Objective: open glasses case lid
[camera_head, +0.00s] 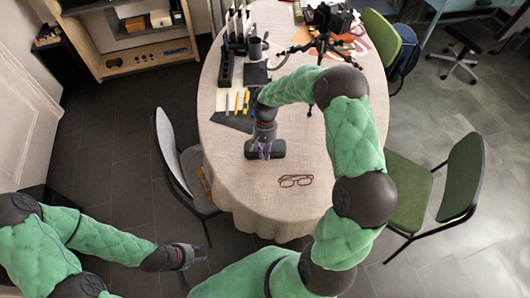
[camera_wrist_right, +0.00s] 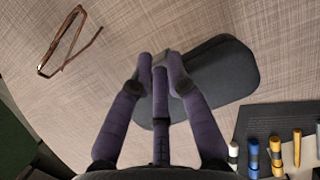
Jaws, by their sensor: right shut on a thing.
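The glasses case (camera_head: 280,149) is a dark grey, rounded, elongated box lying on the table. It looks closed, though no lid seam shows. In the right wrist view the case (camera_wrist_right: 225,68) runs from lower left to upper right, partly hidden behind my fingers. My right gripper (camera_head: 264,154) reaches down onto it, and in the wrist view the right gripper (camera_wrist_right: 160,62) is shut on the case at its left part. My left gripper (camera_head: 190,257) hangs off the table at lower left, empty and too small to judge its fingers.
Brown-framed glasses (camera_head: 295,181) lie on the cloth-covered table (camera_head: 235,195) near the case. They also show in the wrist view (camera_wrist_right: 70,45). A dark mat (camera_wrist_right: 275,125) with several pens and markers lies close by. A tripod (camera_head: 320,45) and chairs stand around.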

